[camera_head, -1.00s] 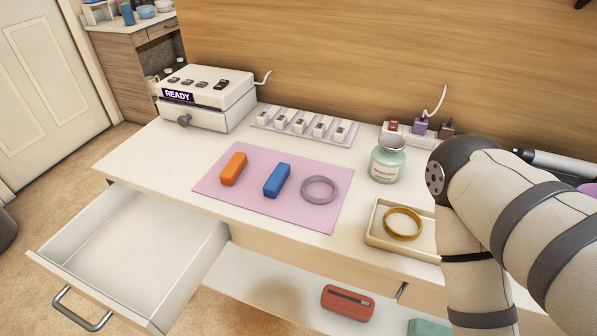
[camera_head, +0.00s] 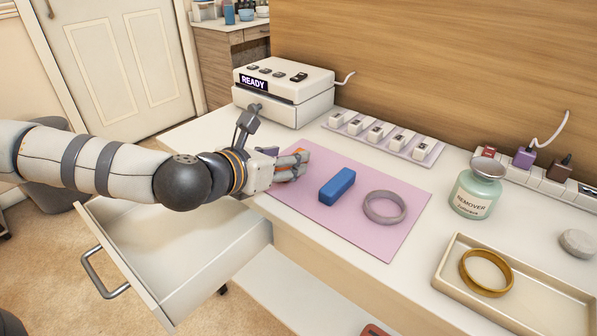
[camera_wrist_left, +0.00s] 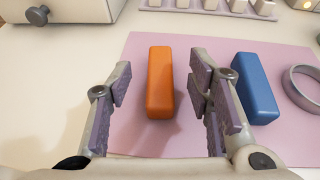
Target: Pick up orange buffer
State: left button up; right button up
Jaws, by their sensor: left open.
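The orange buffer (camera_wrist_left: 160,82) lies on the pink mat (camera_wrist_left: 200,142) in the left wrist view, framed between the two open fingers of my left gripper (camera_wrist_left: 163,92) and touching neither as far as I can tell. In the head view my left gripper (camera_head: 294,166) reaches in over the mat's left edge (camera_head: 386,247) and hides most of the orange buffer. The blue buffer (camera_head: 337,186) lies to the right of the gripper, and it also shows in the left wrist view (camera_wrist_left: 255,87). My right gripper is out of view.
A grey ring (camera_head: 384,206) lies on the mat. A white device reading READY (camera_head: 284,92) stands behind the gripper. A row of small white pieces (camera_head: 380,135), a remover jar (camera_head: 474,190) and a tray with a gold ring (camera_head: 452,284) stand around. An open drawer (camera_head: 170,250) lies below the arm.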

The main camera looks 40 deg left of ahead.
pick_arm(q)
jog(key=x, duration=0.5)
jog(key=shift+w+r, duration=0.2)
jog(key=shift+w, duration=0.05)
jog(key=c, duration=0.9)
